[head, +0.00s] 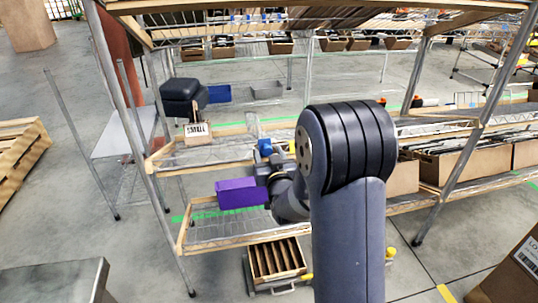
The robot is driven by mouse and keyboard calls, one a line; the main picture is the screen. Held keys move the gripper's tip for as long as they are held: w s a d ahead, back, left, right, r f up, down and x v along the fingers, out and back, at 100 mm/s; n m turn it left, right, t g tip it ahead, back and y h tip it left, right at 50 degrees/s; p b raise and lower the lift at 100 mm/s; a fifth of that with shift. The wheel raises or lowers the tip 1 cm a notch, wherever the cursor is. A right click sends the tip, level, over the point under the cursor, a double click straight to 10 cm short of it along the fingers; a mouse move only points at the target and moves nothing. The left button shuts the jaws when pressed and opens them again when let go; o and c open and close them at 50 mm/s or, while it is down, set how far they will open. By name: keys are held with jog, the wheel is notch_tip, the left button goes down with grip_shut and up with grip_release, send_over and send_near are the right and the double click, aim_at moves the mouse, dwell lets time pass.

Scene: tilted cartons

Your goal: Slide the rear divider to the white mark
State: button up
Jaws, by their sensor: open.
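My arm reaches from the front centre toward the wire shelf, and its wrist end with my gripper (263,172) is beside a purple box-like piece (238,194). The gripper is small and partly hidden by my arm; it is open. I cannot tell whether it touches the purple piece. A tilted carton with several upright dividers (276,258) stands low, below the shelf. I cannot tell which divider is the rear one. I cannot make out a white mark.
The lower wire shelf (213,228) has a wooden rim, and metal posts stand around it. A labelled carton (197,133) sits on the upper left shelf. More cartons (462,163) fill the right shelf. Grey floor is free at left.

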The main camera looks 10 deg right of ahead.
grip_shut()
dwell(0.6)
